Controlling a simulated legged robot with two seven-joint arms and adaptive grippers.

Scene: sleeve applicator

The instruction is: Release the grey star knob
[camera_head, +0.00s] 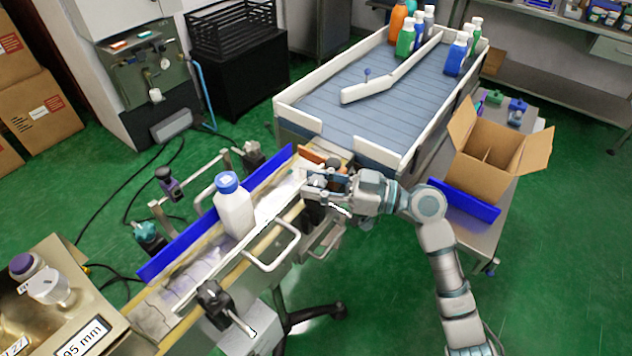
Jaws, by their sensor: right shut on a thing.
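My right gripper (314,184) reaches in from the right and is shut at the near right end of the narrow conveyor. The grey star knob (314,211) is between its fingers; only a small dark part shows, as the fingers hide the rest. A white bottle with a blue cap (235,207) stands upright on the narrow conveyor, left of the gripper and apart from it. My left gripper is out of view.
A blue guide rail (215,215) and a white bent handle (274,255) flank the narrow conveyor. An open carton (487,180) stands to the right; a wide conveyor (385,90) with bottles lies behind.

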